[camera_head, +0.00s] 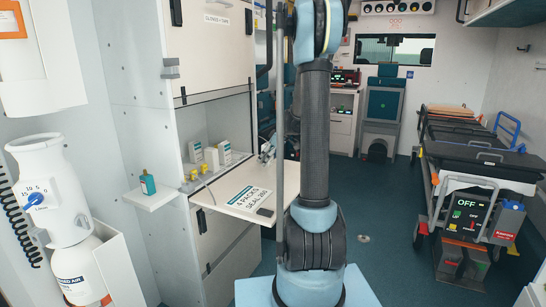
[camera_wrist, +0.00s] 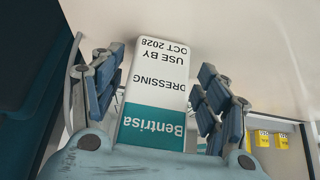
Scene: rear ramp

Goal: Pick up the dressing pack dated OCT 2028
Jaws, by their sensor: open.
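The dressing pack (camera_wrist: 153,92) is a white box with a teal band reading Bentrisa, DRESSING and USE BY OCT 2028. In the wrist view its lettering is upside down. My gripper (camera_wrist: 154,66) is open, with one blue-padded finger on each side of the pack. Some space shows between the pack and the pads. In the head view my gripper (camera_head: 267,149) is beside the cabinet opening, partly hidden by my arm. I cannot make out the dated pack there.
Several white boxes (camera_head: 224,152) and yellow-capped items (camera_head: 193,175) stand in the cabinet. A fold-down flap (camera_head: 236,197) with a label and a dark object lies below. A small shelf (camera_head: 150,198) holds a teal bottle (camera_head: 147,183).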

